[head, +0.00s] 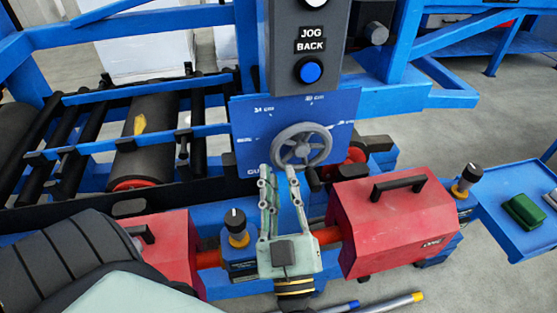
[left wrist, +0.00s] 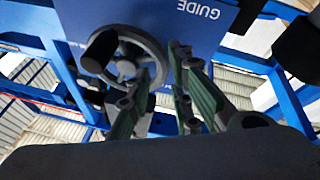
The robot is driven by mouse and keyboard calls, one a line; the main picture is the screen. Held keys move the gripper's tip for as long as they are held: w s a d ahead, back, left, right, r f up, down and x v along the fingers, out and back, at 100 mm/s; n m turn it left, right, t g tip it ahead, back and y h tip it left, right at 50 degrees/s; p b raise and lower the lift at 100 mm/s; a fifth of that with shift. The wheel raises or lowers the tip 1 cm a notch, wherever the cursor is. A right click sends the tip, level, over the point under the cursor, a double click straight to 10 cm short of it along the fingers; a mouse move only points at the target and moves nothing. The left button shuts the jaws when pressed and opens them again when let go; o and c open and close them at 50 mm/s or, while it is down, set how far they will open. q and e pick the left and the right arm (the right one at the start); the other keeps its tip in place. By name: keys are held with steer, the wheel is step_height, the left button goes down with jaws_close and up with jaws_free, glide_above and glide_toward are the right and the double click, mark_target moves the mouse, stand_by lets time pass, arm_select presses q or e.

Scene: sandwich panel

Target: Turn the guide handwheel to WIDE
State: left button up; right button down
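The guide handwheel (head: 301,147) is a grey spoked wheel on a blue panel (head: 246,128). Its dark handle knob (head: 314,179) points down at the lower right of the rim. The scale marks around it are too small to read surely, and I cannot make out WIDE. My left gripper (head: 278,172) is in front of the wheel's lower left, with its two fingers apart and nothing visibly held. In the left wrist view the wheel (left wrist: 128,66) and its knob (left wrist: 99,50) are left of the finger gap; whether a finger touches the rim is unclear. My right gripper is not in view.
A control post with JOG BACK and a blue button (head: 310,71) stands above the panel. Red housings (head: 391,226) with black handles flank my gripper. Black-topped knobs (head: 236,225) stand beside them. A roller conveyor (head: 144,135) is at left; a blue tray (head: 497,197) is at right.

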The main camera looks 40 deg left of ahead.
mark_target(278, 164)
arm_select(q)
steer(key=x, duration=0.2)
steer(key=shift+w+a, duration=0.2)
steer(key=shift+w+a+r, duration=0.1)
steer(key=shift+w+a, duration=0.1)
steer(key=shift+a, duration=0.05)
steer(key=shift+c, duration=0.4)
steer(key=c, duration=0.4)
jaws_close()
steer(key=shift+w, duration=0.1)
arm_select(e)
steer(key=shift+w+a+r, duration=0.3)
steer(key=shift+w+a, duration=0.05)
